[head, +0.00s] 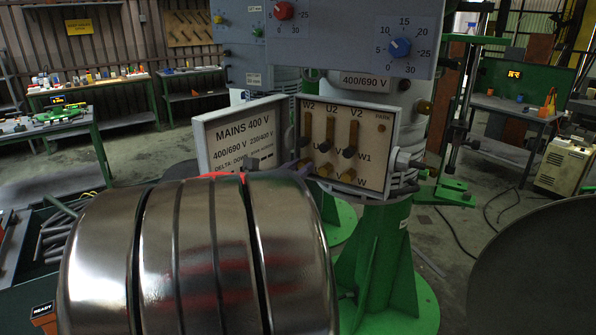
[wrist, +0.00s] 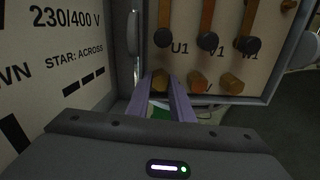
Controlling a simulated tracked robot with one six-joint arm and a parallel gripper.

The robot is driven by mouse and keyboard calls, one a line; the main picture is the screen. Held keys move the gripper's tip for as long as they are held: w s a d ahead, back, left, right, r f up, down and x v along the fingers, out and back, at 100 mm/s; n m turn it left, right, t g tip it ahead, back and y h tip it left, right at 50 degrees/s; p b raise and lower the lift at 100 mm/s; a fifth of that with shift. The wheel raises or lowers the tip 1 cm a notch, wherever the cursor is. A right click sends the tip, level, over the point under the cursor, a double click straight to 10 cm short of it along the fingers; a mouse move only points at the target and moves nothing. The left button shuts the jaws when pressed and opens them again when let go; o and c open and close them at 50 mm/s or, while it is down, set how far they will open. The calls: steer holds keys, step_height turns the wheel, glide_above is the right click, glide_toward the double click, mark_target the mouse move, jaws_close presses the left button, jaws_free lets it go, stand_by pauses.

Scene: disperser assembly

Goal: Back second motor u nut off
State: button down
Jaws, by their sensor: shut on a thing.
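The open motor terminal box (head: 378,122) shows in the head view, with posts marked W2, U2, V2 above and U, V, W below. In the wrist view, the brass u nut (wrist: 159,77) sits at the lower left of the panel, under the U1 mark. My gripper (wrist: 162,92) has its two purple fingers shut on the u nut, which still appears at its post. Whether its thread is engaged cannot be told.
The v nut (wrist: 198,84) and w nut (wrist: 231,82) sit close to the right of my fingers. Vertical brass bars with dark nuts (wrist: 207,41) hang above. The open lid (head: 238,135) stands close on the left. A grey control panel (head: 400,25) overhangs the box.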

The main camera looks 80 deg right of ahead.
steer(key=shift+f, duration=0.25)
steer(key=c, duration=1.9)
jaws_free()
steer(key=shift+w, duration=0.1)
steer(key=shift+c, duration=0.2)
steer(key=shift+o, duration=0.5)
steer(key=shift+r, duration=0.1)
steer(key=shift+r, duration=0.1)
steer(key=shift+a, duration=0.1)
steer(key=v, duration=1.3)
steer(key=shift+a, duration=0.3)
steer(key=shift+w, duration=0.1)
